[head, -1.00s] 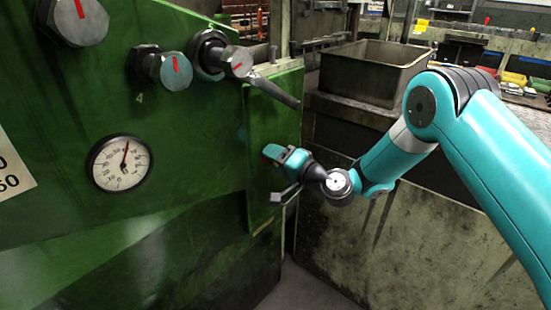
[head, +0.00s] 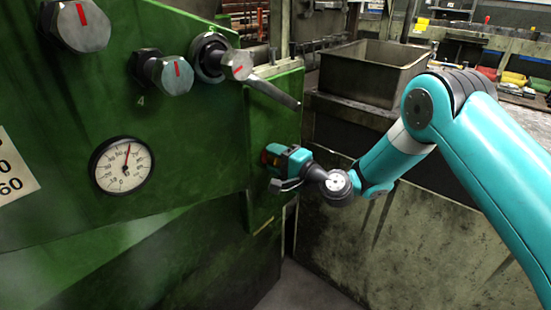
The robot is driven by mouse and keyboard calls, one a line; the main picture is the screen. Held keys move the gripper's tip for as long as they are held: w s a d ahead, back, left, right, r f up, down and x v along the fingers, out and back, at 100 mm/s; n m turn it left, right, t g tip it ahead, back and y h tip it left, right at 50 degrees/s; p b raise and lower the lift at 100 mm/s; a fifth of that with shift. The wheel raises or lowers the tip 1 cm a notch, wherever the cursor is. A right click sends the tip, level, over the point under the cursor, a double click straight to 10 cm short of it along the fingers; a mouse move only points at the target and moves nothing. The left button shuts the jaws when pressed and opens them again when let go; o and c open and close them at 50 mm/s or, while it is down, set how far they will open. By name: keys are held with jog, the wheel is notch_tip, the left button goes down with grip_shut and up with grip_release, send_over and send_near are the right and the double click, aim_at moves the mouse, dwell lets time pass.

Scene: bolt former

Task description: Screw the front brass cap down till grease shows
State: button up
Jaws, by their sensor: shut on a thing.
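My gripper (head: 270,163) is at the narrow green panel (head: 268,125) on the right side of the green machine. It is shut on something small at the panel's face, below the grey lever. The brass cap itself is hidden by my gripper and cannot be made out. No grease can be seen from this view. My teal arm reaches in from the right.
Above my gripper a grey lever handle (head: 272,90) slants down to the right. Hex knobs with red marks (head: 168,72) and a round gauge (head: 122,166) are on the machine's left. A metal bin (head: 372,72) stands behind my arm.

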jog(key=shift+f, duration=0.1)
jog(key=o, duration=0.9)
jog(key=shift+o, duration=0.2)
jog(key=b+v, duration=1.5)
jog(key=v, duration=0.2)
jog(key=shift+s+d+b, duration=0.2)
jog(key=shift+b, duration=0.2)
